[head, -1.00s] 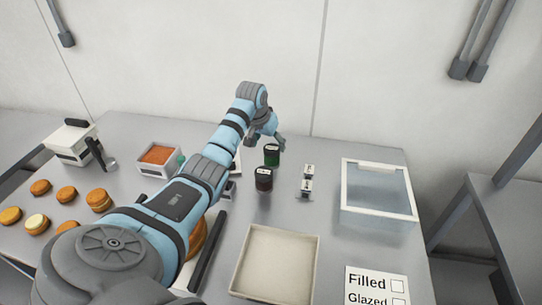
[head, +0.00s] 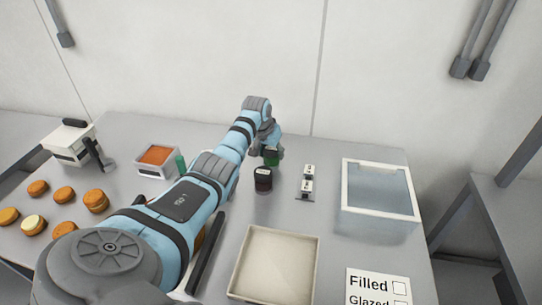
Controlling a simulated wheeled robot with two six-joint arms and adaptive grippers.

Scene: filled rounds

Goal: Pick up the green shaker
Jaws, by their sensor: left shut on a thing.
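The green shaker (head: 272,157) stands on the grey table, just behind a dark shaker (head: 263,180). It has a green body; its top is partly covered by my gripper. My left gripper (head: 266,150) has come down at the green shaker and is shut on it. The arm comes in from the lower left and hides part of the table. My right gripper is not in view.
A clear bin with a white rim (head: 344,190) is further right. An empty beige tray (head: 238,262) lies in front. Several round buns (head: 64,194) are at left.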

